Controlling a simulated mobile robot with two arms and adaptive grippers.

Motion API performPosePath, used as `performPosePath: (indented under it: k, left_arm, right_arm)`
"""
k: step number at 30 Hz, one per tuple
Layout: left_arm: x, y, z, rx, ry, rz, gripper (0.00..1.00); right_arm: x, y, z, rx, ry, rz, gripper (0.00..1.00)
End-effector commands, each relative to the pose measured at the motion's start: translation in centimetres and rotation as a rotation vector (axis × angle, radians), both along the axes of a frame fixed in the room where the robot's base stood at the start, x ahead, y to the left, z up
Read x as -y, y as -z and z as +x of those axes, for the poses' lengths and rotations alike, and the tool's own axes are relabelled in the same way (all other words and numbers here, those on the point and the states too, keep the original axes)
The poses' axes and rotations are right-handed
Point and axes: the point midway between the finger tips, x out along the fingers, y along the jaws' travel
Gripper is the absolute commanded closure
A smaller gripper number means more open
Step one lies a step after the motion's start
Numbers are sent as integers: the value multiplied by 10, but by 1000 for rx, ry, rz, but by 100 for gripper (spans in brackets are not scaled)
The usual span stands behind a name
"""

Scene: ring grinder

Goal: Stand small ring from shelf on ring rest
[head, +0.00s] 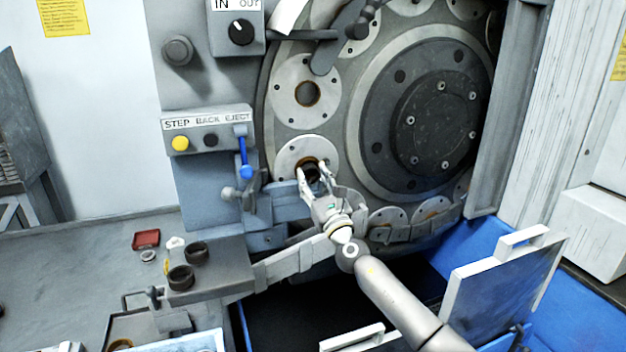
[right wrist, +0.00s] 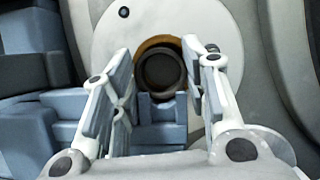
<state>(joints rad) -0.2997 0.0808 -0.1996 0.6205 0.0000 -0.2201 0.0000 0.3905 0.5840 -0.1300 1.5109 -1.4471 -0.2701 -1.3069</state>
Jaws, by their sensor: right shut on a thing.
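A small dark ring (right wrist: 160,72) stands upright between the fingers of my right gripper (head: 315,175), in front of the brown-rimmed hole of a pale round disc. In the right wrist view my right gripper (right wrist: 162,72) has one finger on each side of the ring and is shut on it. The ring rest appears to be the blue-grey notched block (right wrist: 164,108) directly below the ring. I cannot tell whether the ring touches it. Two more dark rings (head: 181,277) sit on the grey shelf (head: 228,278) at the lower left. My left gripper is not in view.
The big wheel (head: 435,115) with several pale discs (head: 307,92) fills the back. A control panel (head: 207,128) with a blue lever (head: 244,155) is left of my gripper. A grey bar (head: 290,264) runs from the shelf. A white-edged door panel (head: 500,290) stands lower right.

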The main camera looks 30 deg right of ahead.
Motion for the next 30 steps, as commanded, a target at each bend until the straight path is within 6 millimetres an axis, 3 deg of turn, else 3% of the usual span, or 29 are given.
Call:
performPosePath:
  k: [30]
  left_arm:
    - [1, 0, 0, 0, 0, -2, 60]
  right_arm:
    - [7, -6, -1, 9, 12, -1, 89]
